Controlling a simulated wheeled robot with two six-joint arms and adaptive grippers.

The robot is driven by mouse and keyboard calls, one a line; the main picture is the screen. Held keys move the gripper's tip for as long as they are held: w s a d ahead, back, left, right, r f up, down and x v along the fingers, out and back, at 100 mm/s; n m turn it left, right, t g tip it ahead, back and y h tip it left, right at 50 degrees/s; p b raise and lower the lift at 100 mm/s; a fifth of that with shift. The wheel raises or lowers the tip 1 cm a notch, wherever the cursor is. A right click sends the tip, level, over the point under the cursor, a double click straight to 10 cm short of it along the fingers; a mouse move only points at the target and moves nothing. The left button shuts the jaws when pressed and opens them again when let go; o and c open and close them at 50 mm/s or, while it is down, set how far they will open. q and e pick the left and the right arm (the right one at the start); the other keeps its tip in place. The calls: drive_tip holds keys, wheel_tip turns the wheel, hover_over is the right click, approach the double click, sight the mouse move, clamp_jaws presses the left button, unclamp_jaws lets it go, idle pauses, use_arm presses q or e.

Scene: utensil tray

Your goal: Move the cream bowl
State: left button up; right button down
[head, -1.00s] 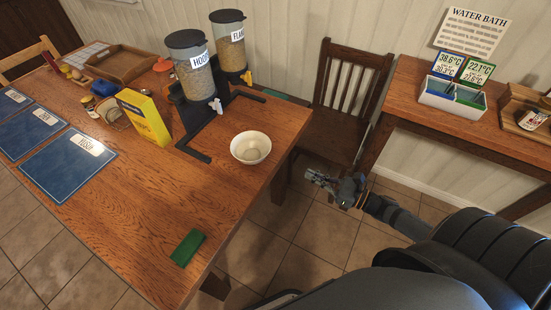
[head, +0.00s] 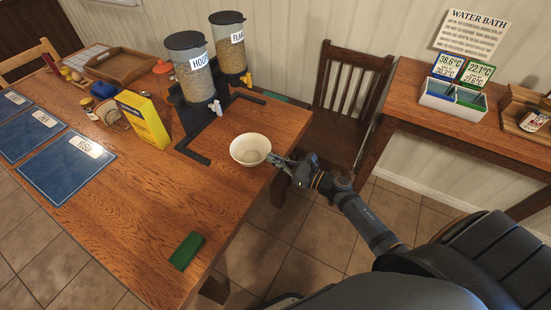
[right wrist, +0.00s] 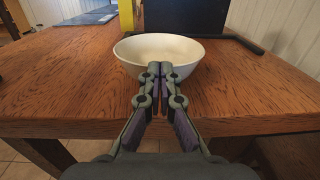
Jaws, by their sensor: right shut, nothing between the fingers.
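The cream bowl (head: 250,149) stands upright on the wooden table, near its right edge in the head view. It also shows in the right wrist view (right wrist: 185,48), straight in front of the fingers. My right gripper (head: 273,159) is shut and empty, at the right side of the bowl by the table edge. In the right wrist view its closed fingertips (right wrist: 160,70) overlap the bowl's near wall; I cannot tell whether they touch it. My left gripper is not in view.
Two cereal dispensers (head: 194,80) stand behind the bowl, with a black corner frame (head: 190,152) on the table. A yellow box (head: 146,120) is left of them. A green block (head: 187,250) lies near the front edge. A chair (head: 345,100) stands right of the table.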

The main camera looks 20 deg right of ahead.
sight(236, 141)
drive_tip(key=b+x, duration=0.5)
drive_tip(key=x, duration=1)
drive_tip(key=shift+w+a+f, duration=0.1)
drive_tip(key=shift+w+f, duration=0.05)
drive_tip(key=shift+w+a, duration=0.2)
drive_tip(key=shift+w, duration=0.05)
